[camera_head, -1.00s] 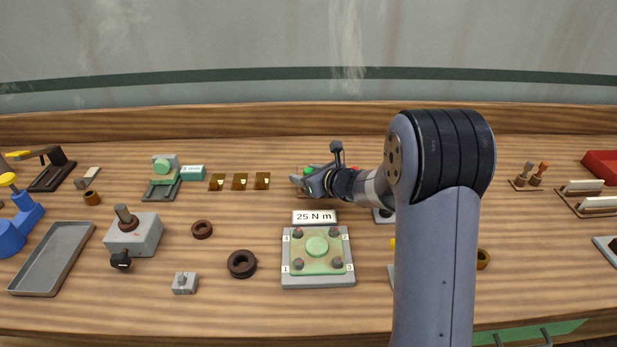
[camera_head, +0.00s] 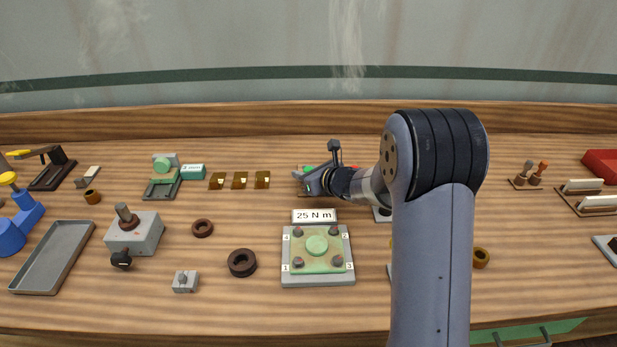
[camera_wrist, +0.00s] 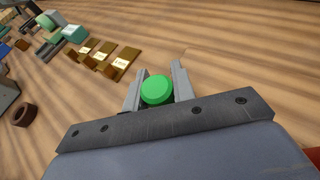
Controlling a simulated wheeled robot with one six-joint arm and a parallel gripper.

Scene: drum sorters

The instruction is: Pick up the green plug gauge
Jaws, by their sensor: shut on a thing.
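The green plug gauge (camera_wrist: 157,90) shows in the wrist view as a round bright green end. It sits between the two fingers of my gripper (camera_wrist: 157,86), which is shut on it. The rest of the gauge is hidden below its green end. In the head view my gripper (camera_head: 301,180) is at the back middle of the bench, behind the 25 N m label. There only a sliver of green (camera_head: 309,168) shows past the gripper. I cannot tell whether the gauge is clear of the bench or its holder.
Three brown plates (camera_head: 240,181) lie left of my gripper. A 25 N m label (camera_head: 314,216) and a green-topped fixture (camera_head: 318,272) stand in front. A dark ring (camera_head: 242,263) and a grey tray (camera_head: 50,260) are further left. A red bin (camera_head: 602,165) is at far right.

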